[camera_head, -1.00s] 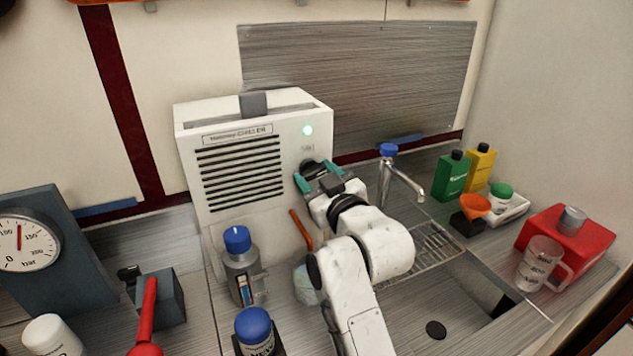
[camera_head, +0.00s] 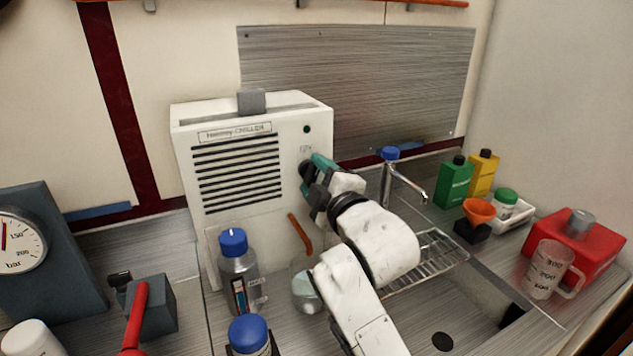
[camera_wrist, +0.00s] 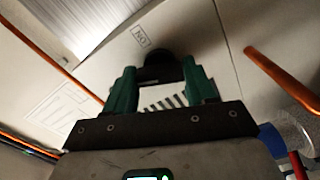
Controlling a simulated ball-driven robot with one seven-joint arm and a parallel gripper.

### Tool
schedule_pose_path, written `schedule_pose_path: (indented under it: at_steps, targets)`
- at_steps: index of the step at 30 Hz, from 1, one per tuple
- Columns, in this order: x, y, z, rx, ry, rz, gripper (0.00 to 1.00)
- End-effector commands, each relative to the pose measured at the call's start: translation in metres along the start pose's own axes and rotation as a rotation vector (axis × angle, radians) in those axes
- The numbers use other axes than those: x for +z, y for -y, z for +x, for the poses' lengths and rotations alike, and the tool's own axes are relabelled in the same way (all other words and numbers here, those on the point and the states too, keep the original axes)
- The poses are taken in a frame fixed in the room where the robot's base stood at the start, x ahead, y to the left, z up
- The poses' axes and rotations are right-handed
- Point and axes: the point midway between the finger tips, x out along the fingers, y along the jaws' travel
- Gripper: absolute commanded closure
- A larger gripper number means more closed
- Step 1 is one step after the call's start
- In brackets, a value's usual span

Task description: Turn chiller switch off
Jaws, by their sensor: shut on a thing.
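The chiller (camera_head: 293,190) is a white box with a slatted vent and a name label on its front, left of centre in the head view. Its small round indicator (camera_head: 307,129) at the upper right of the front is dark. My gripper (camera_head: 312,172) is at the right side of the front, below the indicator, with its green fingers turned to one above the other. In the wrist view the black switch knob (camera_wrist: 160,64) sits between the green fingertips, and my gripper is shut on it. My gripper mostly hides the knob in the head view.
Blue-capped bottles (camera_head: 240,275) and a clear flask (camera_head: 305,290) stand before the chiller. An orange-brown tube (camera_head: 300,231) leaves its front. A tap (camera_head: 405,180) and sink rack (camera_head: 430,258) are to the right. A gauge (camera_head: 18,240) and red-handled valve (camera_head: 137,315) are at left.

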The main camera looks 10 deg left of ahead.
Motion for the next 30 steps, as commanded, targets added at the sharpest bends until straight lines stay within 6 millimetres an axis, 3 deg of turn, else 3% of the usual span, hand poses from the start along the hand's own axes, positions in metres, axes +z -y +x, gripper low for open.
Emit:
schedule_pose_path:
  at_steps: [13,30]
  targets:
    - [0.0000,0.0019,0.0001,-0.002,-0.001,-0.306,0.75]
    - [-0.0006,0.0026,0.0002,-0.004,-0.001,-0.394,0.75]
